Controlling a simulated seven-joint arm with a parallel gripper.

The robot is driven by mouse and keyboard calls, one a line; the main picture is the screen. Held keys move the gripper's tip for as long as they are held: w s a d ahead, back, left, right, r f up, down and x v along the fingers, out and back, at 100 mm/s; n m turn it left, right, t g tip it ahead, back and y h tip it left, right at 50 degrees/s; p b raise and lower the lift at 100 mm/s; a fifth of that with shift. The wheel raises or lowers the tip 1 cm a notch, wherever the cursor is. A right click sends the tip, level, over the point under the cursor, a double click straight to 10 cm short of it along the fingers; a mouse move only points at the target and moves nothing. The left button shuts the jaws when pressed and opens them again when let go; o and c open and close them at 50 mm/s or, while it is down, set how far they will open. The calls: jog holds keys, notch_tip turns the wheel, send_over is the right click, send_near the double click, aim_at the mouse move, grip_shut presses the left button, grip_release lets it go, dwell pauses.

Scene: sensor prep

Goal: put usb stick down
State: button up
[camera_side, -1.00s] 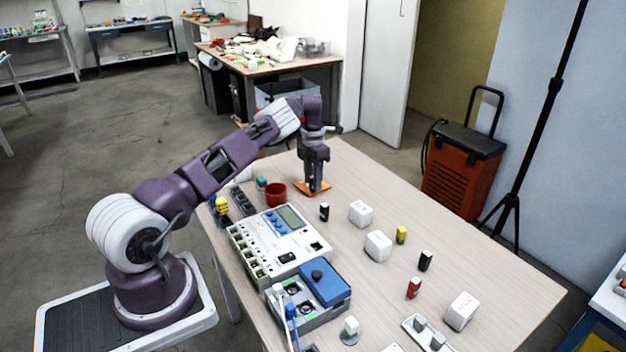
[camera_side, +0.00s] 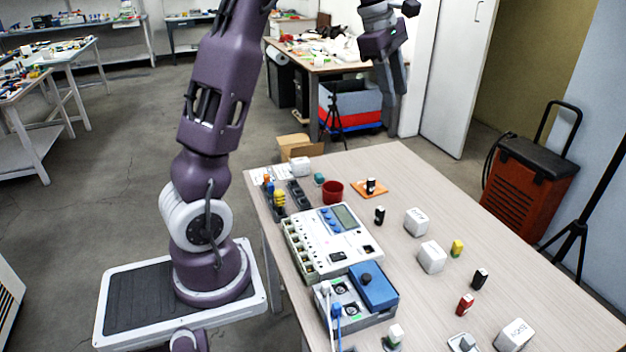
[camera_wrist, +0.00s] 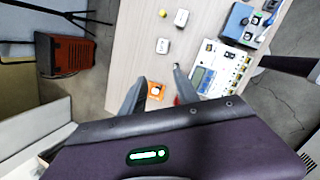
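A small black and white USB stick (camera_side: 370,185) stands on the orange pad (camera_side: 357,190) near the far edge of the table. In the wrist view the stick (camera_wrist: 155,90) shows between my fingers on the orange pad (camera_wrist: 152,97), well below them. My gripper (camera_side: 397,112) is raised high above the table's far side, apart from the stick. In the wrist view its two fingers (camera_wrist: 156,82) are spread with nothing held between them.
A red cup (camera_side: 333,191) stands left of the pad. A white meter (camera_side: 332,238) and a blue-topped box (camera_side: 373,287) occupy the left side. White blocks (camera_side: 432,257), a black stick (camera_side: 380,215), a yellow stick (camera_side: 457,248) and a red stick (camera_side: 465,304) stand to the right.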

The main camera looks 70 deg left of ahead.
jog(key=s+d+r+m+t, duration=0.1)
jog(key=s+d+m, duration=1.5)
jog(key=s+d, duration=0.25)
jog(key=s+d+f+m+t+y, duration=0.1)
jog(key=s+d+f+m, duration=0.1)
jog(key=s+f+m, duration=0.3)
jog(key=s+m, duration=0.2)
jog(key=s, duration=0.1)
jog(key=shift+s+f+m, duration=0.15)
jog(key=shift+s+m, duration=0.2)
jog(key=shift+m, duration=0.05)
jog(key=shift+o, duration=0.5)
jog(key=shift+d, duration=0.1)
